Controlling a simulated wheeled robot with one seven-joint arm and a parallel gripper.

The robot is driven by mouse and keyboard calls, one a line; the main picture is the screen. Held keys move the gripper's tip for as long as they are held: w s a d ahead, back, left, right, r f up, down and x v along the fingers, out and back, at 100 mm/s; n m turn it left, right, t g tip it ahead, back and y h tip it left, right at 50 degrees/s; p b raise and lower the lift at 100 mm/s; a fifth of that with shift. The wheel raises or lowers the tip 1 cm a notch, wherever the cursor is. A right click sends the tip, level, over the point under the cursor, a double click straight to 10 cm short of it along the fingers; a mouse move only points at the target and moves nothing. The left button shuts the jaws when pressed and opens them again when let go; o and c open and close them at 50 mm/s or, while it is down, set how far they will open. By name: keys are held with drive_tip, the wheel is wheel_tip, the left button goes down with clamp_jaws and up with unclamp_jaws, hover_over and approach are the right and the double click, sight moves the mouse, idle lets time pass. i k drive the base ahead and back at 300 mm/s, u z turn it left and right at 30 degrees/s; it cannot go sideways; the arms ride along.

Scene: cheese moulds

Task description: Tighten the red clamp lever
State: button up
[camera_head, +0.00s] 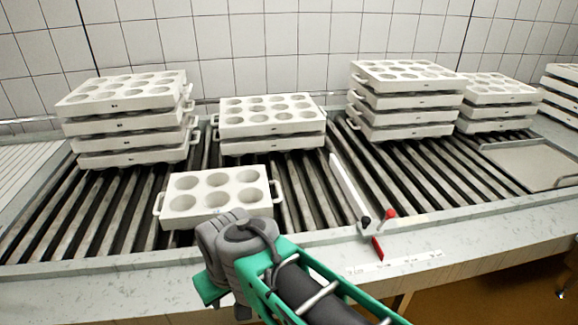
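A small red knob (389,213) stands on a short stem at the front edge of the roller conveyor, right of the picture's middle. Just below it a flat red piece (377,248) lies tilted on the front ledge. I cannot tell which of these two is the clamp lever, or how tight it is. A dark knob (366,221) sits just left of the red knob, at the near end of a slanted white guide bar (346,183). My grey and green arm reaches in from the bottom, left of the red parts and apart from them in the picture.
A single white mould tray (216,212) lies on the rollers behind my arm. Stacked trays (132,143), (270,143), (405,131) stand farther back. A pale scale strip (394,262) lies on the front ledge (480,231). Rollers right of the guide bar are bare.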

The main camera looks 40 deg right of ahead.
sight(390, 214)
drive_tip(key=z, duration=1.15)
drive_tip(key=k, duration=1.3)
drive_tip(key=u, duration=0.5)
drive_tip(key=i, duration=1.15)
drive_tip(key=u, duration=0.15)
